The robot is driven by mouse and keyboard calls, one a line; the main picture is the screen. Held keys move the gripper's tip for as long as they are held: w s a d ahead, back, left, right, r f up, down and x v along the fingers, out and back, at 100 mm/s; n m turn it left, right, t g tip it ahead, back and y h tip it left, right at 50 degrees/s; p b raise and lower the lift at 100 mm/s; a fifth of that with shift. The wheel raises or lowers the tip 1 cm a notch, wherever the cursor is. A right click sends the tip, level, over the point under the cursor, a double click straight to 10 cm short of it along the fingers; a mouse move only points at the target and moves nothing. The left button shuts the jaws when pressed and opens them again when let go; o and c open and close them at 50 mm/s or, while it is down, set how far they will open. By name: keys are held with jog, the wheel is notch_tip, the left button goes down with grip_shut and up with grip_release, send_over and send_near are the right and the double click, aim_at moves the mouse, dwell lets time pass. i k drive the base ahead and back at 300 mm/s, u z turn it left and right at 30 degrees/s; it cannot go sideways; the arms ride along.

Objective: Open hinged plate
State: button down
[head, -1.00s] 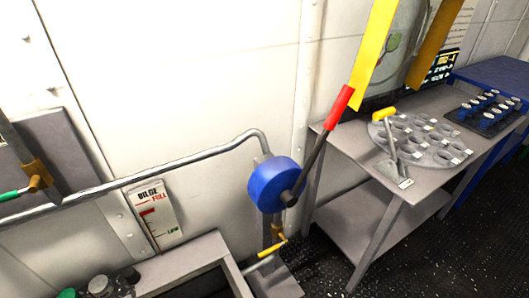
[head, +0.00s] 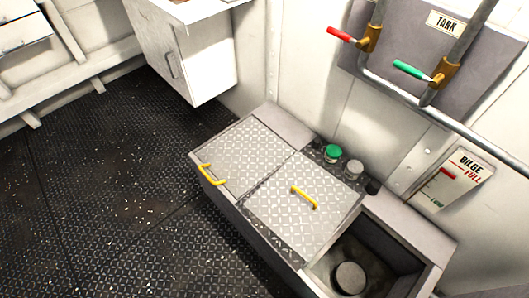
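Two diamond-tread plates lie flat side by side on top of a low grey box along the wall. The left plate (head: 237,153) has a yellow handle (head: 212,175) at its front left edge. The right plate (head: 310,215) has a yellow handle (head: 304,197) near its middle. Both plates look shut. I cannot tell which one is hinged, as no hinge is clear. My gripper is not in view.
An open well (head: 385,245) with a round part (head: 350,277) inside adjoins the right plate. Green (head: 334,153) and grey (head: 354,168) caps stand behind the plates. Valve pipes and a bilge gauge (head: 461,179) are on the wall. Black floor (head: 110,190) in front is clear.

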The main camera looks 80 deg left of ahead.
aim_at(242, 156)
jog(key=u, duration=2.95)
jog(key=k, duration=0.3)
jog(key=u, duration=0.6)
jog(key=i, duration=0.3)
jog(key=z, duration=0.1)
